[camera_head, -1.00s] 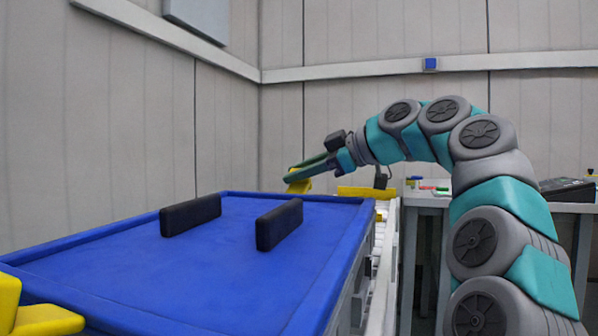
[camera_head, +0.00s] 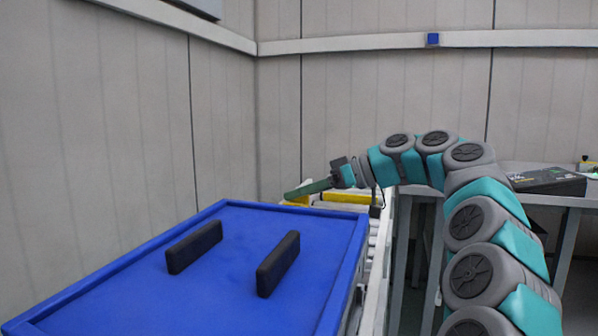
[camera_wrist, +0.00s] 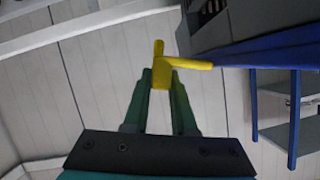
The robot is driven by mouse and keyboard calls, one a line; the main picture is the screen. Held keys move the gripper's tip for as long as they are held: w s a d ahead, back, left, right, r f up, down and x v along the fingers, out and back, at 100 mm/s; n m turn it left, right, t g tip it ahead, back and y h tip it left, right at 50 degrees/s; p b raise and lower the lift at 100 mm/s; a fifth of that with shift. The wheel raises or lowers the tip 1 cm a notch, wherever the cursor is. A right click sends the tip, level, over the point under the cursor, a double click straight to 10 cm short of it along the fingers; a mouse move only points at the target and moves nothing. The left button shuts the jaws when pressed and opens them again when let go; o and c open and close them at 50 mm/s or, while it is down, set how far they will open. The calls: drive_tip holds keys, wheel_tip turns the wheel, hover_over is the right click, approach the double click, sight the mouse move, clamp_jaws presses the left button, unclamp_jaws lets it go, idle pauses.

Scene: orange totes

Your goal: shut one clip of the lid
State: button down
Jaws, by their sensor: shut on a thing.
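The blue lid (camera_head: 130,265) has two upright black handles, one on the left (camera_head: 194,246) and one on the right (camera_head: 278,263). A yellow clip shows at the far edge of the lid (camera_head: 297,200); it also shows in the wrist view (camera_wrist: 160,68). My gripper (camera_head: 296,192) is at the lid's far edge, by this clip. In the wrist view the green fingers (camera_wrist: 160,84) are closed on the yellow clip, whose arm sticks out to the right toward the blue edge. Whether the clip is latched cannot be told.
A yellow bar (camera_head: 347,197) lies on the white roller conveyor (camera_head: 378,235) behind the lid. A grey table (camera_head: 520,195) with a dark device (camera_head: 548,181) stands at the right. Panelled walls close off the back and left.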

drive_tip(key=shift+w+f+m+g+y+p, duration=0.1)
drive_tip(key=shift+f+m+g+y+p, duration=0.2)
drive_tip(key=shift+m+p, duration=0.25)
drive_tip(key=shift+f+m+g+y+p, duration=0.15)
drive_tip(key=shift+m+g+y+p, duration=0.05)
drive_tip(key=shift+m+g+p, duration=0.3)
drive_tip(key=shift+f+m+g+y+p, duration=0.3)
drive_tip(key=shift+f+m+y+p, duration=0.15)
drive_tip(key=shift+f+m, duration=0.45)
drive_tip(key=m, duration=0.1)
drive_tip(key=f+m+g+y, duration=0.1)
drive_tip(key=shift+s+f+m, duration=0.15)
drive_tip(key=shift+s+m, duration=0.15)
drive_tip(key=shift+m, duration=0.05)
drive_tip(key=shift+s+a+f+m+g+y, duration=0.15)
drive_tip(key=shift+s+f+m+y, duration=0.15)
drive_tip(key=shift+m, duration=0.4)
drive_tip(key=shift+s+a+f+m+g+y, duration=0.15)
drive_tip(key=shift+f+m+y, duration=0.2)
drive_tip(key=shift+m, duration=0.35)
drive_tip(key=c, duration=0.7)
unclamp_jaws()
